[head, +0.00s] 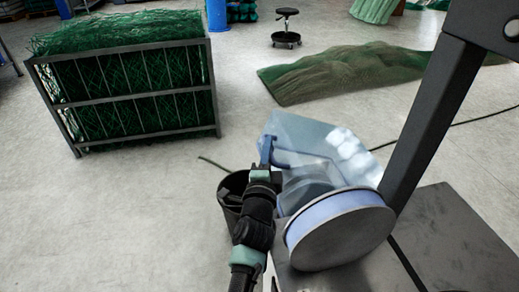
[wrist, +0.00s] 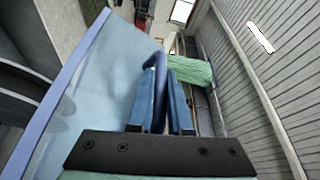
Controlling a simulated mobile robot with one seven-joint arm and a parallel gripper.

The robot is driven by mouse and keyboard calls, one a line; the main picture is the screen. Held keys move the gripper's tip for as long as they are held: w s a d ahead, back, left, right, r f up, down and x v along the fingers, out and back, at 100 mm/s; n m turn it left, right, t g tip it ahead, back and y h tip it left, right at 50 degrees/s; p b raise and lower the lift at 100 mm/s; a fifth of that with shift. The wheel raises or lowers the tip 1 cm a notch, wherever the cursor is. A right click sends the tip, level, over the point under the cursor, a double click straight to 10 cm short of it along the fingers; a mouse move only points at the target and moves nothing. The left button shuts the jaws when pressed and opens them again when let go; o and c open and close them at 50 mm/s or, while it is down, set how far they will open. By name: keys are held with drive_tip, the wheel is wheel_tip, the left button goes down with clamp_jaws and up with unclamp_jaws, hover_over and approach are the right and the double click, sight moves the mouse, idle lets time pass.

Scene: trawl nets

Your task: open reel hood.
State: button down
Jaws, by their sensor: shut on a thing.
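The reel hood (head: 318,140) is a clear, pale blue cover above and behind the round reel (head: 342,228), which has a grey face and a blue rim. The hood stands tilted; I cannot tell how far it is open. My gripper (head: 266,153) is at the hood's left side, shut on its blue handle. In the wrist view my gripper's two blue fingers (wrist: 168,100) close around the dark blue handle (wrist: 160,66). The hood's translucent panel (wrist: 95,95) fills the left of that view. The fingers partly hide the handle.
A dark bucket (head: 229,200) stands on the floor left of the reel. A dark slanted post (head: 425,125) rises at the right. A metal crate of green net (head: 140,103), a net heap (head: 345,72) and a stool (head: 287,38) stand farther back. Floor between is clear.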

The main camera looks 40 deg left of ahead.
drive_tip(key=shift+w+d+r, duration=0.15)
drive_tip(key=shift+w+r, duration=0.05)
drive_tip(key=c, duration=0.8)
unclamp_jaws()
drive_tip(key=shift+c, duration=0.2)
drive_tip(key=shift+s, duration=0.1)
drive_tip(key=r+p+v, duration=0.1)
drive_tip(key=p+v, duration=0.6)
drive_tip(key=v, duration=0.6)
drive_tip(key=shift+f, duration=0.5)
